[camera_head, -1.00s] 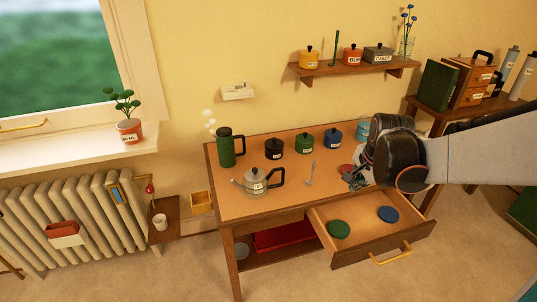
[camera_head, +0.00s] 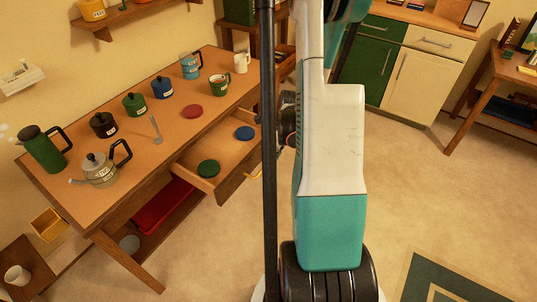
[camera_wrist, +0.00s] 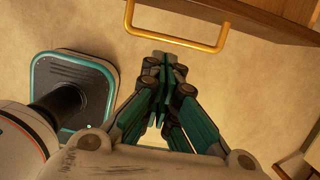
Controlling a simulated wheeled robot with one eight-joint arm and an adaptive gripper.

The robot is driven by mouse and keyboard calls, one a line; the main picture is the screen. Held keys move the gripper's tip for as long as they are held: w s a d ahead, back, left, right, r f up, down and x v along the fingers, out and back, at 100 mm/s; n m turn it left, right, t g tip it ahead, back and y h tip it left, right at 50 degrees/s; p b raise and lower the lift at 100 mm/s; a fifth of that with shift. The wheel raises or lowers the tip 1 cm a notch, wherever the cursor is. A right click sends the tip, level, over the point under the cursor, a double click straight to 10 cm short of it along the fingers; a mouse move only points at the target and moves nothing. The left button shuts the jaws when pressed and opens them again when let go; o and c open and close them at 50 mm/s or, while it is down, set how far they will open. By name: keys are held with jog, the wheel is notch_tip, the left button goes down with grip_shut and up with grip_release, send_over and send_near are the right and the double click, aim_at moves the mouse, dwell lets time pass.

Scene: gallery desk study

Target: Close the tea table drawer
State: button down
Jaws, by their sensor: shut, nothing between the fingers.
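The tea table (camera_head: 130,165) stands at the left in the head view. Its drawer (camera_head: 222,150) is pulled out, with a green disc (camera_head: 208,168) and a blue disc (camera_head: 244,133) inside. The drawer's brass handle (camera_wrist: 180,42) shows at the top of the wrist view, just ahead of my gripper (camera_wrist: 163,60). My gripper's fingers are shut and empty, with their tips close to the handle bar; I cannot tell whether they touch. In the head view my arm hides the gripper and most of the handle.
On the tabletop are a kettle (camera_head: 100,170), a green flask (camera_head: 43,150), several canisters, a red disc (camera_head: 193,111) and a spoon (camera_head: 155,130). A red tray (camera_head: 162,205) lies on the lower shelf. Open floor (camera_head: 440,190) lies to the right of my arm.

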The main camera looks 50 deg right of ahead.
jog(key=w+f+b, duration=0.1)
jog(key=f, duration=0.1)
jog(key=w+f+b, duration=0.1)
jog(key=w+f, duration=0.1)
jog(key=f, duration=0.1)
jog(key=w+f+b, duration=0.1)
jog(key=f+b, duration=0.1)
jog(key=shift+w+a+f, duration=0.2)
jog(key=shift+w+f, duration=0.15)
jog(key=shift+f, duration=0.05)
jog(key=shift+w+r, duration=0.15)
jog(key=shift+w, duration=0.45)
